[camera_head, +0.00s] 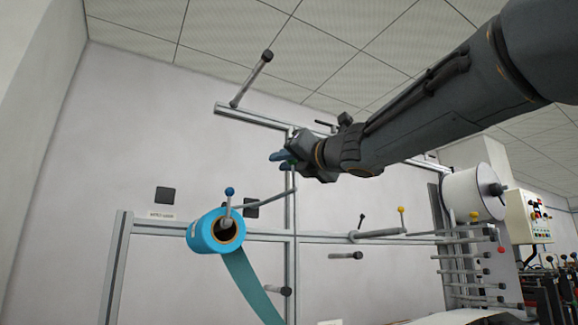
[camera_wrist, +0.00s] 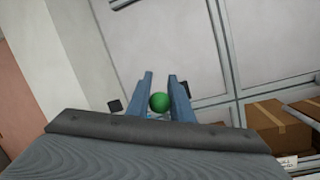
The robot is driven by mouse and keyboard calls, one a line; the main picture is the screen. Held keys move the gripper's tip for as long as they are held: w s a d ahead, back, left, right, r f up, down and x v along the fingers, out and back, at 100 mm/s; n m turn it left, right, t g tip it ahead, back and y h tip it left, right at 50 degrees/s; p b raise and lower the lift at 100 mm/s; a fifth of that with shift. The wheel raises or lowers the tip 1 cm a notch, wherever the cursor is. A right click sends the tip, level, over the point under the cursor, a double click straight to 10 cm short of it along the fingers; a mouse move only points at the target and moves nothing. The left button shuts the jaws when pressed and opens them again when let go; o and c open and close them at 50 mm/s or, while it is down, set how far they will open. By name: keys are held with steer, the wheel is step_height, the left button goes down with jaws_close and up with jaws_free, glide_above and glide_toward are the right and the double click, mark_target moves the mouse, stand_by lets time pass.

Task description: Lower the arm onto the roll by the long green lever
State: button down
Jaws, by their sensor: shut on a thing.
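The blue roll (camera_head: 202,233) hangs on the frame at lower left, with a strip of blue web running down from it. My gripper (camera_head: 280,157) is up at the middle of the head view, above and right of the roll. Its blue fingers are around the green knob (camera_wrist: 159,102) of the long lever, which shows between them in the wrist view. The thin lever (camera_head: 294,205) runs down from the gripper. A grey arm (camera_head: 268,198) reaches left from near the lever towards the roll's core; whether it touches the roll I cannot tell.
A short lever with a blue knob (camera_head: 229,191) stands at the roll's core. A yellow-knobbed lever (camera_head: 401,210) and a large white roll (camera_head: 467,193) are to the right. Metal frame bars (camera_head: 270,236) cross behind. Cardboard boxes (camera_wrist: 264,118) show in the wrist view.

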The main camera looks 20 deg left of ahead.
steer(key=shift+s+a+f+n, duration=0.1)
steer(key=shift+s+a+n, duration=0.1)
steer(key=shift+n, duration=0.3)
steer(key=c, duration=1.6)
jaws_free()
steer(key=shift+s, duration=0.1)
steer(key=shift+b+v, duration=1.05)
steer(key=shift+v, duration=2.9)
steer(key=shift+d, duration=0.1)
